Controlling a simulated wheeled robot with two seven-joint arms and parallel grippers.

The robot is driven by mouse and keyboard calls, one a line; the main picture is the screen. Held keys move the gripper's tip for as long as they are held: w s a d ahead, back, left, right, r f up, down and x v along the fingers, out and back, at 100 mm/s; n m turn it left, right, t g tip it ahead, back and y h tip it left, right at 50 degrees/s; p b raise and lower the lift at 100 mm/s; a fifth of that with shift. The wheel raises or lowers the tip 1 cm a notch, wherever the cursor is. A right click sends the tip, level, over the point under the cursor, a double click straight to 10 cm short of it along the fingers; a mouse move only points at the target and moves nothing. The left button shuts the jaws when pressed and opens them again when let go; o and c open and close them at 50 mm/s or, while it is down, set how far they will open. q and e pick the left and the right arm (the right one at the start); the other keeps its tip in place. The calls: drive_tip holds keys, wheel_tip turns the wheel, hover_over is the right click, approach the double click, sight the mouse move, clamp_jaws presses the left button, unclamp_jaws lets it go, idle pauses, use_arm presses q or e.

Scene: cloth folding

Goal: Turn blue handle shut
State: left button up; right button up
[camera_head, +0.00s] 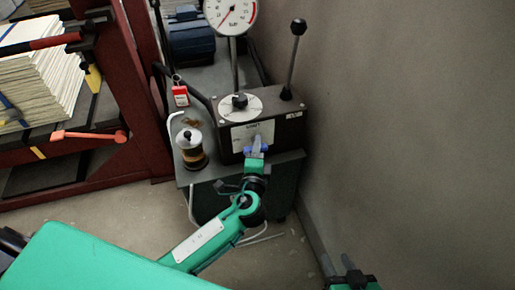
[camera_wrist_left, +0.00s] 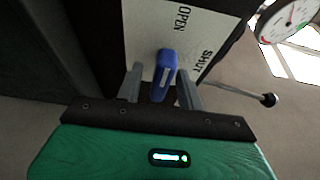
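The blue handle (camera_head: 250,149) is on the front of a dark box-shaped unit, partly hidden by my left gripper (camera_head: 257,148) in the head view. In the left wrist view the blue handle (camera_wrist_left: 164,72) sits between the two fingers of my left gripper (camera_wrist_left: 160,82). The fingers are apart, with a visible gap on each side of the handle. Behind it, a pale label plate (camera_wrist_left: 143,28) reads OPEN and SHUT. My right gripper (camera_head: 350,272) shows only in part at the bottom edge of the head view, away from the unit; its opening is unclear.
The dark unit (camera_head: 290,125) carries a round gauge (camera_head: 231,14), a dial (camera_head: 240,102) and a black-knobbed lever (camera_head: 298,27). A jar-like container (camera_head: 190,150) stands left of it. A red rack (camera_head: 140,70) is at left; a grey wall (camera_head: 420,120) closes the right.

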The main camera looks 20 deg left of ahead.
use_arm(q)
drive_tip(key=shift+w, duration=0.15)
drive_tip(key=shift+c, duration=0.5)
clamp_jaws()
